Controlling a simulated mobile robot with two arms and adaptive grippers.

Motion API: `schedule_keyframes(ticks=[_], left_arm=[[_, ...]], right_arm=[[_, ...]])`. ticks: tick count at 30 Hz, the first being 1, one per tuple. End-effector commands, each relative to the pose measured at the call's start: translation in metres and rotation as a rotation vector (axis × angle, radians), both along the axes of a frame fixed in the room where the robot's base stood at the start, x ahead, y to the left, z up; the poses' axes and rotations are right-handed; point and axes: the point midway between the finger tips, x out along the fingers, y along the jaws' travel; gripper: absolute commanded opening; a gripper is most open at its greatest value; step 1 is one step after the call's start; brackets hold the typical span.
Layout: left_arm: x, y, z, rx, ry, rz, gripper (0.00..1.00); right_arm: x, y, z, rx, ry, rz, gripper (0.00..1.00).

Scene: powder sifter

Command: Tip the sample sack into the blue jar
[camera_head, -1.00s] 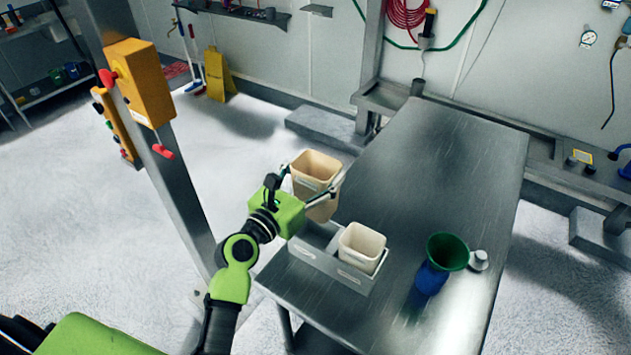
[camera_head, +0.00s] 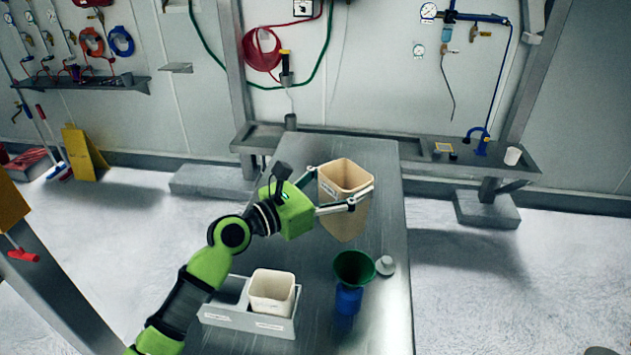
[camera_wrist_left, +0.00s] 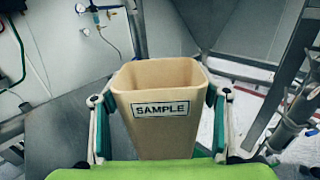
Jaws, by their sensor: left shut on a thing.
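The sample sack (camera_head: 343,205), a tan open-topped container, is held between the fingers of my left gripper (camera_head: 345,197), which is shut on it. In the left wrist view the sack (camera_wrist_left: 160,108) shows its "SAMPLE" label and stands about upright between both fingers (camera_wrist_left: 160,125). It is in the air above the table, behind and above the blue jar (camera_head: 348,299). A green funnel (camera_head: 354,268) sits on top of the jar. The sack's inside bottom is hidden. My right gripper is not in view.
A grey two-slot tray (camera_head: 245,318) on the metal table (camera_head: 385,160) holds a second, cream container (camera_head: 272,291) in its right slot; the left slot is empty. A small grey lid-like piece (camera_head: 385,266) lies right of the funnel. A wall shelf runs behind the table.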

Motion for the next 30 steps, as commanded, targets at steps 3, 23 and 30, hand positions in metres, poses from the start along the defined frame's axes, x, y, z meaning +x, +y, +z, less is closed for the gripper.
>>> schedule_keyframes(ticks=[3, 23, 30], left_arm=[[0.0, -0.002, -0.004, 0.004, -0.008, -0.009, 0.33], [0.002, -0.001, -0.024, 0.087, -0.153, -0.009, 0.33], [0.002, -0.001, -0.028, 0.128, -0.217, -0.007, 0.33]], right_arm=[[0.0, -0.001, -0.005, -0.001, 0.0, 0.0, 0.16], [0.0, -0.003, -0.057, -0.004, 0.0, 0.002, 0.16], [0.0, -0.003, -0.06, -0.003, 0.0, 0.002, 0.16]])
